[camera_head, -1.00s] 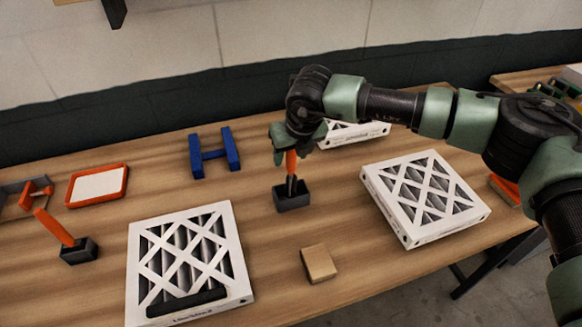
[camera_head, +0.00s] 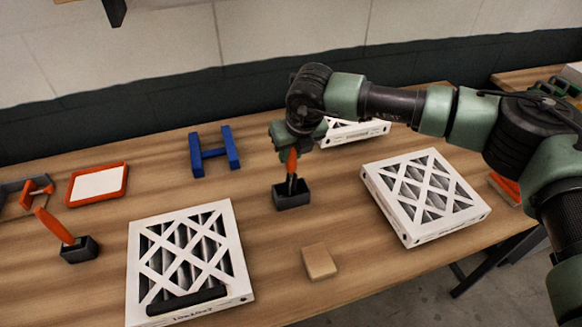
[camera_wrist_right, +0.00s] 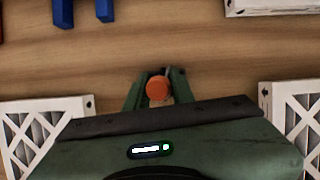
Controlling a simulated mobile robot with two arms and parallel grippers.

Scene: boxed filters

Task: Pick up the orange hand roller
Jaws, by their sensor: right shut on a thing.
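An orange-handled tool, taken as the hand roller (camera_head: 292,161), stands upright in a small dark block (camera_head: 291,200) near the middle of the table. My right gripper (camera_head: 290,149) is above the block, pointing down, shut on the orange handle. In the right wrist view the round orange handle end (camera_wrist_right: 157,88) sits between the fingers (camera_wrist_right: 158,92). The tool's lower end is hidden in or behind the block. Another orange handle (camera_head: 54,226) leans from a second dark block (camera_head: 80,250) at the left. My left gripper is not in view.
White-framed filters lie at the front left (camera_head: 133,270), right (camera_head: 405,225) and behind my gripper (camera_head: 350,134).

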